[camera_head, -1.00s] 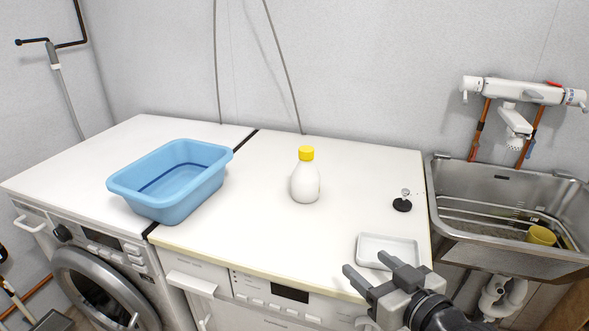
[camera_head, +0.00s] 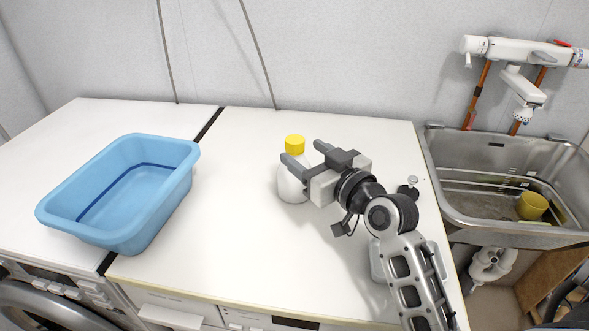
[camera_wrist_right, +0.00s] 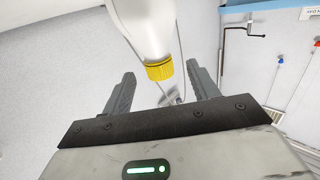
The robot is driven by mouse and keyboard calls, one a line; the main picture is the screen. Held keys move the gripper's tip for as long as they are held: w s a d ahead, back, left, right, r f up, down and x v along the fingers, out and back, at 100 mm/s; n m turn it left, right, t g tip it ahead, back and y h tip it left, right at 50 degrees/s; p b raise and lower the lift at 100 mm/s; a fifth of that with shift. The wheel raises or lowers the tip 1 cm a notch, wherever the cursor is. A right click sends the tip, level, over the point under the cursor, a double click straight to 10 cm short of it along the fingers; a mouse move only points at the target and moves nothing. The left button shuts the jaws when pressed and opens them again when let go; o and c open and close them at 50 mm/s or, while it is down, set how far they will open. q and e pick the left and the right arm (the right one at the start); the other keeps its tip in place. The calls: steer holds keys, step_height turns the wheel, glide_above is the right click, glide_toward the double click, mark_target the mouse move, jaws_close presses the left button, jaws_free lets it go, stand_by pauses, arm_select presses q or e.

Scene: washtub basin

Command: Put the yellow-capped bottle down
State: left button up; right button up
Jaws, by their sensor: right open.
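The white bottle (camera_head: 291,186) with a yellow cap (camera_head: 295,145) stands upright on the white worktop. My right gripper (camera_head: 306,153) is open at the bottle, its fingers near the cap and upper body, partly hiding the bottle's right side. In the right wrist view the bottle (camera_wrist_right: 146,28) and its yellow cap (camera_wrist_right: 159,70) show ahead of and between the two open fingers (camera_wrist_right: 160,88). Whether a finger touches the bottle cannot be told. My left gripper is not in view.
A blue basin (camera_head: 182,150) stands on the left of the worktop (camera_head: 235,235). A sink (camera_head: 440,165) with a yellow cup (camera_head: 532,205) is at the right. A white tray (camera_head: 376,262) and a black stopper (camera_head: 408,192) lie behind my right arm. Worktop between basin and bottle is clear.

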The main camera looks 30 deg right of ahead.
mark_target(290, 142)
steer(key=shift+w+a+f+p, duration=0.1)
steer(key=shift+w+p, duration=0.05)
steer(key=shift+w, duration=0.9)
steer(key=shift+w+a+f+p, duration=0.1)
steer(key=shift+w+a+p, duration=0.1)
steer(key=shift+w, duration=0.85)
steer(key=shift+w+a+f+p, duration=0.1)
steer(key=shift+w+p, duration=0.05)
steer(key=shift+w, duration=0.9)
jaws_close()
